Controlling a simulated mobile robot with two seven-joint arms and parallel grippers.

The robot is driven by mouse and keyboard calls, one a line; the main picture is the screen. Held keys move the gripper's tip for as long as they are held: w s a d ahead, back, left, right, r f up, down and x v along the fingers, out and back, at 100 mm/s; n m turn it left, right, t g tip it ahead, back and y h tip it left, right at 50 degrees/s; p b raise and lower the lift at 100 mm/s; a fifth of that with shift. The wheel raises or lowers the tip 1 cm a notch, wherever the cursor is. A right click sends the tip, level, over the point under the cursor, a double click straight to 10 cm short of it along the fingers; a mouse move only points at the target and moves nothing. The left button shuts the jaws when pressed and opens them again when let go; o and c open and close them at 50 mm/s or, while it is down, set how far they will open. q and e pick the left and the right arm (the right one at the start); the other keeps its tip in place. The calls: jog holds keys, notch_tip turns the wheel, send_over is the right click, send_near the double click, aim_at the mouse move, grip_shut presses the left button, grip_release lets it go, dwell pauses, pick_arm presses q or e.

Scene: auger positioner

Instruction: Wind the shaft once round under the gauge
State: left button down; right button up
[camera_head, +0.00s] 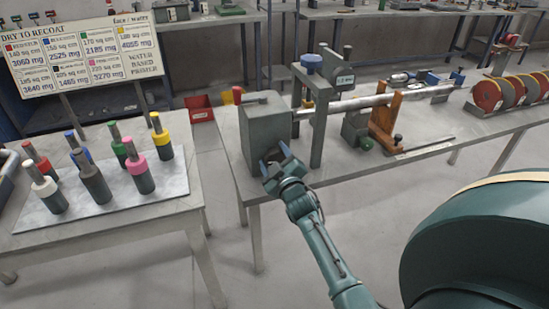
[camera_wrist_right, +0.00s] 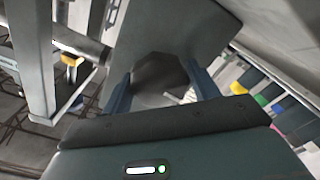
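The shaft (camera_head: 352,104) is a pale metal rod lying level from the grey headstock box (camera_head: 266,125) to the right along the bench. A gauge with a small display (camera_head: 345,80) stands on a post just behind the shaft. My right gripper (camera_head: 276,160) is at the box's front face, at a dark hub low on it. In the right wrist view, its two blue fingers (camera_wrist_right: 163,92) are apart on either side of the dark many-sided hub (camera_wrist_right: 158,73). I cannot tell whether they touch it. My left gripper is not in view.
A grey upright frame (camera_head: 319,125) with a blue knob straddles the shaft beside the box. A brown wooden support (camera_head: 384,122) stands farther right, and red discs (camera_head: 488,95) at the bench's far right. A table (camera_head: 180,208) with several colored-banded cylinders is at left.

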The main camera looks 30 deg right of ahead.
jog(key=shift+o, duration=1.4)
jog(key=v, duration=1.2)
pick_arm(q)
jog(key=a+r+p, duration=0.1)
jog(key=p, duration=0.2)
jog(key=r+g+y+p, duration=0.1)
jog(key=p, duration=0.2)
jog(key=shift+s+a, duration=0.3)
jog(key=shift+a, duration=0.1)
pick_arm(e)
jog(key=s+a+f+m+g+y, duration=0.1)
jog(key=s+a+f+g+y, duration=0.2)
jog(key=s+a, duration=0.5)
jog(key=s+a+f+m+g+y, duration=0.1)
jog(key=s+a+f+g+y, duration=0.2)
jog(key=s+a, duration=0.5)
jog(key=shift+s+a+m+g+y, duration=0.3)
jog(key=shift+a+g+y, duration=0.1)
jog(key=shift+a+y, duration=0.6)
